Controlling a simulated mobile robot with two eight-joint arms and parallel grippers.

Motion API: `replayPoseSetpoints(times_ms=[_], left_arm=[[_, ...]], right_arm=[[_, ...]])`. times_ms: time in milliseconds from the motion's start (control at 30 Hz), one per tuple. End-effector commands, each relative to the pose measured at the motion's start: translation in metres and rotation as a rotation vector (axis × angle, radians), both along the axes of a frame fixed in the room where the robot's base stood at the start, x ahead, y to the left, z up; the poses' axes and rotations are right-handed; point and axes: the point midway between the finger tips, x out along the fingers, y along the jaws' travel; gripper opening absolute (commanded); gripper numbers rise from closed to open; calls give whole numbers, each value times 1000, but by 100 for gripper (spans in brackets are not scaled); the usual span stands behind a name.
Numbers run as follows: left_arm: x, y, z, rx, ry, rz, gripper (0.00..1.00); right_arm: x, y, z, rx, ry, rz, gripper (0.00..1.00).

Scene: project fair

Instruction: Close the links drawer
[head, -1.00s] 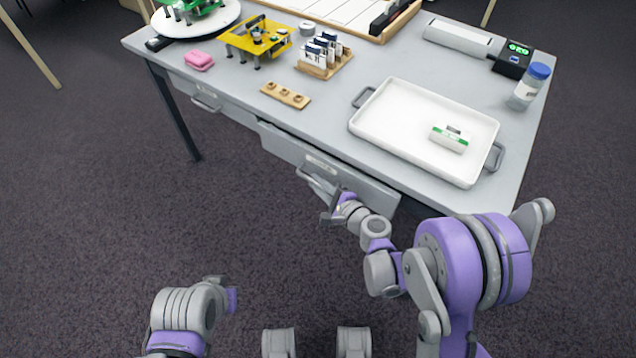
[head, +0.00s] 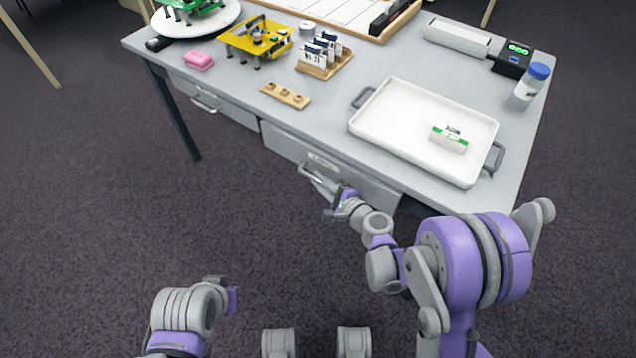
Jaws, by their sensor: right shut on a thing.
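The grey right-hand drawer (head: 354,180) is under the front edge of the table. Its front carries a small pale label, too small to read. The drawer front looks about flush under the table top; I cannot tell if a small gap is left. My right gripper (head: 335,206) is shut on the drawer's handle (head: 313,181), at the handle's right part. The gripper partly covers the handle. My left gripper (head: 232,294) hangs low over the floor, away from the table, and its fingers are too unclear to read.
A second drawer (head: 222,107) to the left looks shut. On the table (head: 330,125) are a white tray (head: 395,125) with a small green-and-white item, a wooden strip (head: 285,96), a yellow stand (head: 262,42), a pink block (head: 199,60) and a bottle (head: 530,86). The floor in front is clear.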

Motion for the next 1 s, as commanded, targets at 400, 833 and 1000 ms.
replayPoseSetpoints(times_ms=[400, 833, 1000], left_arm=[[0, 0, 0, 0, 0, 0, 0], [0, 0, 1, 0, 0, 0, 0], [-1, 0, 5, 0, -1, 0, 0]], right_arm=[[29, -22, 0, 0, 0, -5, 0], [25, -23, 1, -1, -1, -4, 27], [6, -37, 7, -1, -1, -5, 27]])
